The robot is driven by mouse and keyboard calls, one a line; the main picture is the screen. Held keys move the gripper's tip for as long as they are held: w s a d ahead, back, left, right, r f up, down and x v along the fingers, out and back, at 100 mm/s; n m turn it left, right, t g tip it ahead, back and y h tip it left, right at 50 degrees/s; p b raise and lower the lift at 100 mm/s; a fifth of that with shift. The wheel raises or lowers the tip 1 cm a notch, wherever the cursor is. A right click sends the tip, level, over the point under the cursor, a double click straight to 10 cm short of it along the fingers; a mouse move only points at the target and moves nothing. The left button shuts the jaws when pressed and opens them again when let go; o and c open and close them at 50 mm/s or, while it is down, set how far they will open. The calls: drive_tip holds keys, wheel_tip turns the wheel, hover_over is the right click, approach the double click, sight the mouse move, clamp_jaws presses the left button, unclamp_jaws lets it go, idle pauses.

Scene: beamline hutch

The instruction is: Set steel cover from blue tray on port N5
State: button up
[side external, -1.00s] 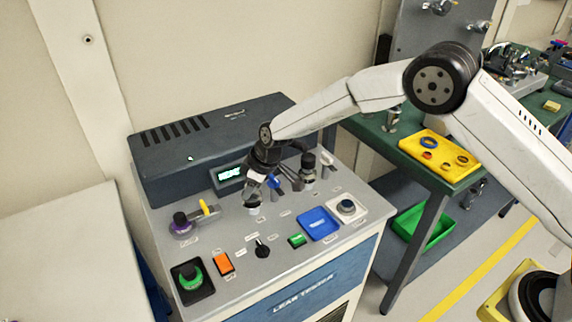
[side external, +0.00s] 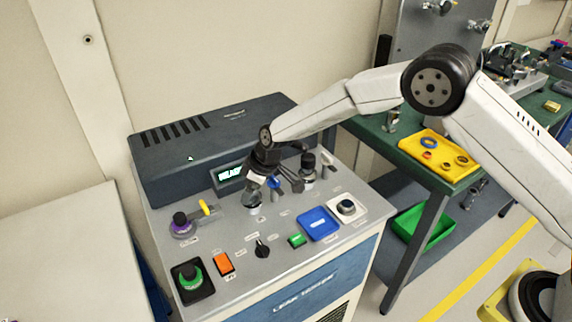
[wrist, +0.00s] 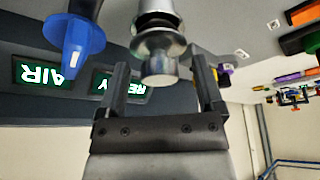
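The blue tray (side external: 318,224) lies on the front right of the grey console top, and I see no cover in it. A round steel piece, which looks like the steel cover (wrist: 157,66), sits at the end of a metal port fitting (wrist: 155,18) in the wrist view. In the side view this port (side external: 252,198) stands below my gripper (side external: 262,182). My gripper (wrist: 159,76) is open in the wrist view, with one finger on each side of the steel piece and gaps visible. I cannot read an N5 label.
A blue-tipped fitting (wrist: 72,35) stands close beside the port. A black-topped fitting (side external: 308,162) is to its right. A purple knob with a yellow lever (side external: 182,222), an orange switch (side external: 223,263) and a green button (side external: 297,240) are on the console. A lit display (side external: 230,172) is behind.

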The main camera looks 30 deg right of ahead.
drive_tip(key=shift+r, duration=0.1)
drive_tip(key=v, duration=0.7)
drive_tip(key=shift+r, duration=0.25)
drive_tip(key=shift+s+d, duration=0.15)
drive_tip(key=shift+d, duration=0.05)
drive_tip(key=s+d+r+m+h, duration=0.1)
drive_tip(key=s+d+m, duration=0.3)
drive_tip(key=s+d, duration=0.6)
drive_tip(key=s+d+r+m+h, duration=0.1)
drive_tip(key=s+d+m, duration=0.4)
drive_tip(key=s+d, duration=0.5)
drive_tip(key=s+h, duration=0.1)
drive_tip(key=s, duration=0.6)
drive_tip(key=shift+r+g, duration=0.15)
drive_tip(key=shift+g, duration=0.15)
drive_tip(key=shift+d, duration=0.1)
